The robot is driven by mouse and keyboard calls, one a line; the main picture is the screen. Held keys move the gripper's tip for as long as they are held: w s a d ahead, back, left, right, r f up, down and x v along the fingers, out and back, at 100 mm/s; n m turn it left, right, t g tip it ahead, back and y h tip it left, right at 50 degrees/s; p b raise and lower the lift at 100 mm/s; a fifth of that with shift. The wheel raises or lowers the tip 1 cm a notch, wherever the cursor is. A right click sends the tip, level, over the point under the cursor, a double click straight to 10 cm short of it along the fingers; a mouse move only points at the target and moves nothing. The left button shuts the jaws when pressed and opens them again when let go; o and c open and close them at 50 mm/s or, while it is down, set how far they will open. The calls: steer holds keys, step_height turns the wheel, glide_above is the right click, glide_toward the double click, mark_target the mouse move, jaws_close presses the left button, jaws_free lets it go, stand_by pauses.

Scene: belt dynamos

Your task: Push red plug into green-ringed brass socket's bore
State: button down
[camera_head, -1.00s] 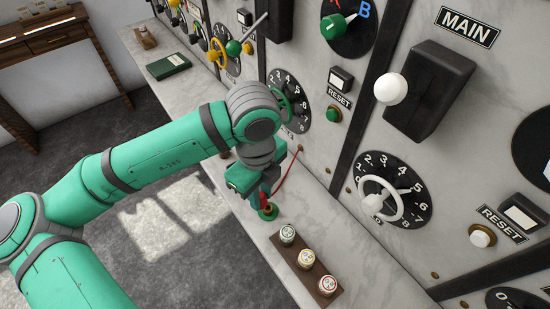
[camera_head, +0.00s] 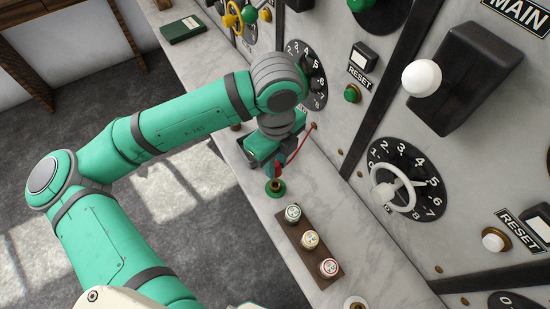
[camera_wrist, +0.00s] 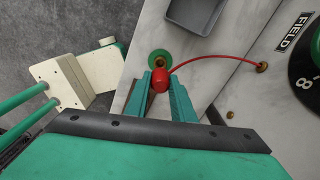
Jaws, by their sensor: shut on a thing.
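My gripper (camera_head: 279,168) is shut on the red plug (camera_wrist: 160,80), as the wrist view shows with a green finger on each side of it. A red cord (camera_wrist: 205,57) runs from the plug to a small brass fitting on the panel. The green-ringed brass socket (camera_head: 275,188) sits on the marble ledge, its bore facing up. In the head view the plug appears above and behind the socket, apart from it. In the wrist view the socket (camera_wrist: 153,56) shows just beyond the plug, which hides part of its near side. The plug's tip is hidden.
A brown block (camera_head: 300,245) with three labelled round items stands on the ledge in front of the socket. The upright panel with a white handwheel (camera_head: 392,191) and dials borders the ledge. A grey tray (camera_wrist: 195,14) lies beyond the socket in the wrist view.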

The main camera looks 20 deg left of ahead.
steer(key=shift+w+f, duration=0.1)
steer(key=shift+f, duration=1.75)
steer(key=shift+f, duration=1.75)
stand_by(0.6)
steer(key=c, duration=1.4)
jaws_free()
steer(key=shift+c, duration=0.2)
